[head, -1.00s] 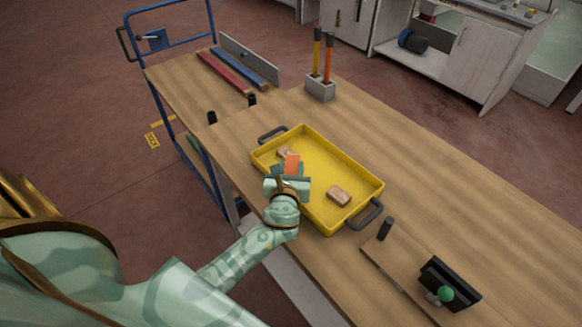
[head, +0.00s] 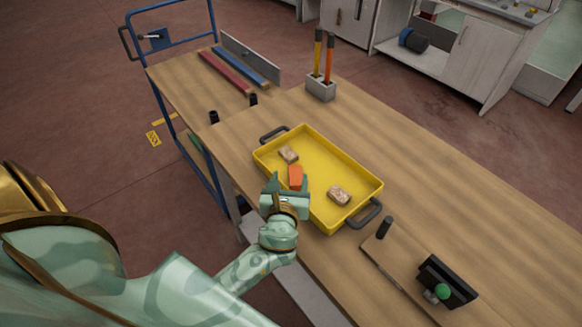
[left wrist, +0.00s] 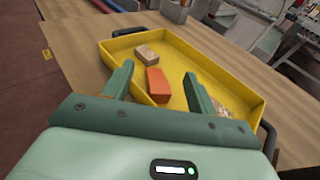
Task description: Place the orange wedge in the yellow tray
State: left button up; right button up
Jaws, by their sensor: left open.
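The orange wedge (head: 296,176) lies in the yellow tray (head: 335,167), near the tray's left side and between two brownish blocks. In the left wrist view the wedge (left wrist: 158,85) shows beyond and between my left gripper's fingers, and neither finger appears to touch it. My left gripper (head: 283,186) is open and empty at the tray's near left edge. In the left wrist view its two green fingers (left wrist: 157,88) stand wide apart. My right gripper is not in view.
One brownish block (head: 289,155) lies at the tray's far left and another (head: 339,195) near its right end. A grey holder (head: 320,89) with two upright handles stands behind the tray. A black device with a green knob (head: 442,291) stands at right. The table's right side is mostly clear.

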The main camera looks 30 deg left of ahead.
pick_arm(q)
jog(key=v, duration=0.5)
jog(key=shift+s+d, duration=0.2)
jog(key=shift+s, duration=0.1)
jog(key=s+a+r+n+g+h, duration=0.1)
jog(key=s+a+n+g, duration=0.25)
jog(key=s+n, duration=0.6)
jog(key=s+a+r+n+g+h, duration=0.15)
jog(key=s+n+g, duration=0.25)
jog(key=n, duration=1)
jog(key=s+d+f+g+h, duration=0.1)
jog(key=s+d+f, duration=0.15)
jog(key=f, duration=1.15)
jog(key=s+d+f+g+h, duration=0.2)
jog(key=s+f, duration=0.1)
jog(key=f, duration=1.1)
jog(key=s+f+n+g+h+b, duration=0.1)
jog(key=s+f+n+g, duration=0.1)
jog(key=s+f, duration=1.3)
jog(key=shift+s+n+b, duration=0.3)
jog(key=shift+s+n, duration=0.35)
jog(key=shift+s, duration=0.25)
